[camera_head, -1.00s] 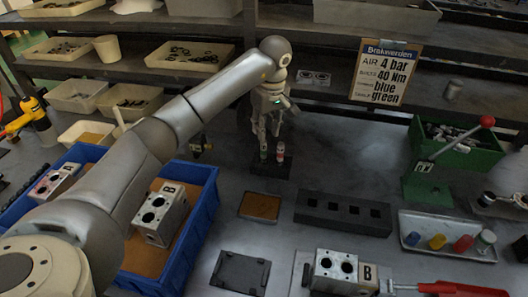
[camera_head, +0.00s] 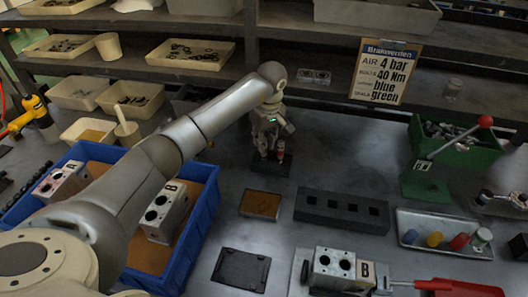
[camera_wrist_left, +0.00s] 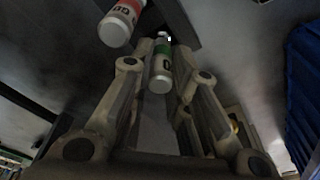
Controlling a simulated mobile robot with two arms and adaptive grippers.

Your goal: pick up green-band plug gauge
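The green-band plug gauge (camera_wrist_left: 161,66) shows in the left wrist view, white with a green band, between my left gripper's fingers. The left gripper (camera_wrist_left: 165,80) looks open, with a finger on each side; whether either touches the gauge is unclear. In the head view my left gripper (camera_head: 270,154) is low over a small black stand (camera_head: 270,169) and hides the green-band gauge. The red-band gauge (camera_head: 281,148) stands just right of the fingers and also shows at upper left in the wrist view (camera_wrist_left: 118,24). My right gripper is not in view.
A blue crate (camera_head: 205,205) with metal valve blocks lies left of the stand, beneath my left arm. A black block with square holes (camera_head: 343,211) and a brown-topped square tray (camera_head: 260,204) lie in front.

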